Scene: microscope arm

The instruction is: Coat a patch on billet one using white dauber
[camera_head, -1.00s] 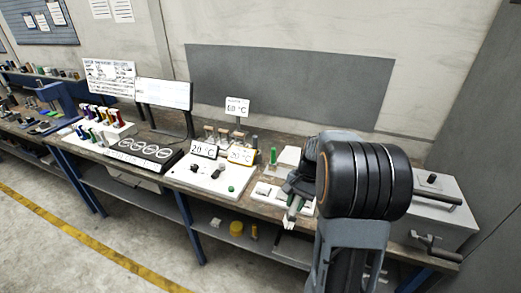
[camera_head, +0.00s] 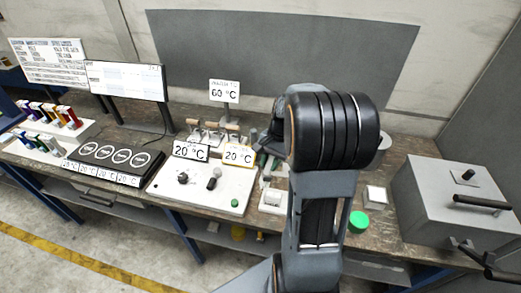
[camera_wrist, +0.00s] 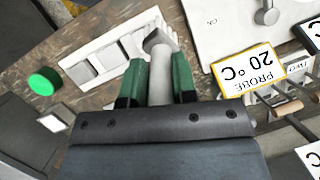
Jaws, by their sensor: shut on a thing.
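In the wrist view my gripper (camera_wrist: 159,72) has green fingers shut on the white dauber (camera_wrist: 159,88), a pale shaft with a grey-white head. The dauber's head is over or beside one end of a white rack (camera_wrist: 98,45). The rack holds a row of several grey square-faced blocks (camera_wrist: 107,57), which look like the billets. I cannot read which is billet one, nor tell whether the head touches a block. In the head view the rack (camera_head: 271,201) shows partly left of my arm; my gripper and the dauber are hidden behind the arm.
A green round cap (camera_head: 358,222) and a small white pad (camera_head: 375,196) lie right of my arm. A grey box with handles (camera_head: 455,195) stands further right. A white control panel (camera_head: 205,190), a yellow-framed probe display (camera_head: 238,155) and tools stand left of the rack.

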